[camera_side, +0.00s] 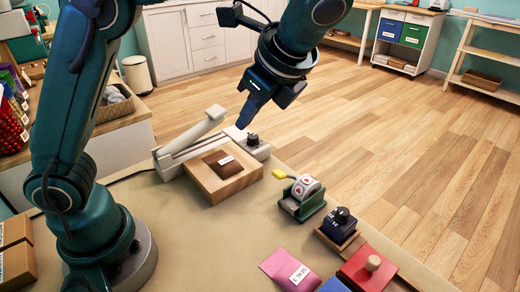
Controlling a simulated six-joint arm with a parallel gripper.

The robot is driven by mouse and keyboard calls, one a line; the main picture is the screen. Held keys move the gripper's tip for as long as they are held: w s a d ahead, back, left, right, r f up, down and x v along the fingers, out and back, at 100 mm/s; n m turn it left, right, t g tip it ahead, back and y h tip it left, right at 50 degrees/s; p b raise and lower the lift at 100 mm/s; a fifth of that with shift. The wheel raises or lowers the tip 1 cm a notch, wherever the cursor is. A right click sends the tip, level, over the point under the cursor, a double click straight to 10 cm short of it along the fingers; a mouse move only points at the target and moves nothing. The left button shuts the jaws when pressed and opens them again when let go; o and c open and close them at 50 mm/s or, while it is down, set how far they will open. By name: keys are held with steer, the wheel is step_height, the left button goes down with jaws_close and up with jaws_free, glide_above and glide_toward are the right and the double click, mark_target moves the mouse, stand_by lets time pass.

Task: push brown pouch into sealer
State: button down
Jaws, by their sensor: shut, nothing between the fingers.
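The brown pouch (222,164), with a small white label, lies flat on a light wooden block (230,189). The block stands directly in front of the sealer (172,163), a pale grey bar-shaped device whose long lever arm (200,131) is raised at an angle. A dark knob (253,140) is at the sealer's right end. My gripper (247,120) is shut and empty. It points down in the air above the sealer's right end, behind and to the right of the pouch, and appears apart from both.
The tabletop (205,243) left of the pink pouch is clear.

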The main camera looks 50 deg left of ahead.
mark_target(217, 158)
steer(key=w+d+f+m+y, duration=0.1)
steer(key=d+f+m+y, duration=0.15)
steer(key=d+f, duration=0.45)
steer(key=shift+m, duration=0.35)
steer(key=x, duration=1)
steer(key=shift+s+f, duration=0.15)
steer(key=shift+f, duration=0.15)
steer(key=a, duration=0.3)
steer(key=shift+a+f, duration=0.1)
steer(key=shift+f, duration=0.1)
steer(key=shift+a, duration=0.55)
steer(key=a, duration=0.6)
steer(key=shift+a, duration=0.3)
steer(key=shift+d, duration=0.1)
